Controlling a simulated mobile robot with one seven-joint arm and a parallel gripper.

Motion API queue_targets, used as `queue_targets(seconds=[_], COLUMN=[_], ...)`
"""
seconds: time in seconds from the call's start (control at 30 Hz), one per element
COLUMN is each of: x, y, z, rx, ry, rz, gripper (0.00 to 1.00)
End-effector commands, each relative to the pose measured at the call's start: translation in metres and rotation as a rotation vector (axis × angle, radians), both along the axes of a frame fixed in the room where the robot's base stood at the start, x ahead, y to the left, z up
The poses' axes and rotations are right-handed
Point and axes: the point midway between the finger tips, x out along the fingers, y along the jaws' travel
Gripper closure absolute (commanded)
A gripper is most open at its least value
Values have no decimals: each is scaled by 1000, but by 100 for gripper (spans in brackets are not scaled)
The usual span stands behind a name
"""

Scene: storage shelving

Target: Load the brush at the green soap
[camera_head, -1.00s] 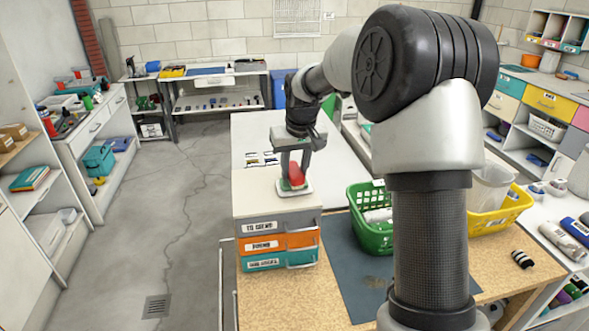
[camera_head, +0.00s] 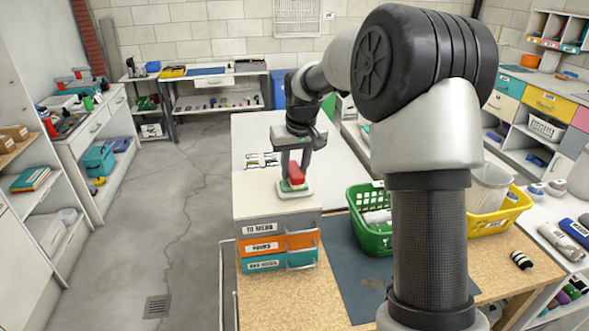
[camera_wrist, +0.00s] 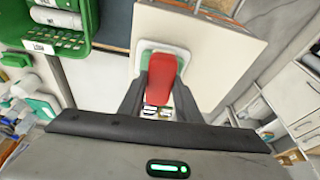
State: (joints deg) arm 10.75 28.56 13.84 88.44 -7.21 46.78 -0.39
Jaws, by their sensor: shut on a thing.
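A red brush (camera_head: 296,173) is held in my gripper (camera_head: 294,170), low over the top of the small drawer unit. In the wrist view the red brush (camera_wrist: 162,76) lies between the two dark fingers, with its far end over a white dish with a green rim or content (camera_wrist: 150,46). In the head view the green soap (camera_head: 286,186) shows as a thin green strip under the brush, on the white dish (camera_head: 296,193). The brush's underside is hidden, so I cannot tell whether it touches the soap.
The dish stands on the drawer unit (camera_head: 262,228), which has grey, orange and teal drawers. A green basket (camera_head: 371,236) and a yellow basket (camera_head: 497,217) stand to its right. Small labelled items lie behind the dish. The floor on the left is clear.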

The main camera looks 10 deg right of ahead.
Motion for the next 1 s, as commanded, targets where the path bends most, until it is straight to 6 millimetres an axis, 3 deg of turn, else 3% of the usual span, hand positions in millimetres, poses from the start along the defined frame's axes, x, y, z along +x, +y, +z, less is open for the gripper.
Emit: queue_targets(seconds=[0.63, 1.0], x=[1, 1], y=[0, 0], z=[58, 60], rx=[0, 0], ry=[-3, -3], rz=[0, 0], gripper=[87, 87])
